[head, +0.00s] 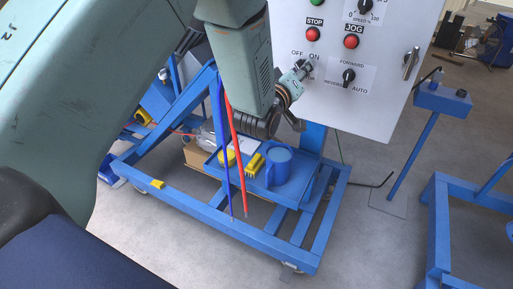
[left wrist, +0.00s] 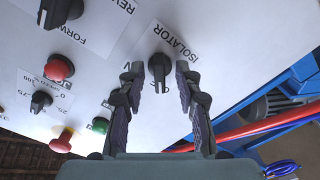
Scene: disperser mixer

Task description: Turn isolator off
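The isolator knob (left wrist: 160,68) is a black rotary switch on the white control panel (head: 375,100), beside a printed ISOLATOR label (left wrist: 177,40) in the left wrist view. My left gripper (left wrist: 160,72) is open, with one dark finger on each side of the knob. A gap shows between the knob and each finger; how far the fingers reach along its depth cannot be told. In the head view my left gripper (head: 304,68) is at the panel's lower left, just below the OFF and ON lettering, and hides most of the knob. My right gripper is not in view.
The panel also carries a red STOP button (head: 313,34), a red JOG button (head: 351,42) and a FORWARD/REVERSE selector (head: 348,76). Grey floor is open in front.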

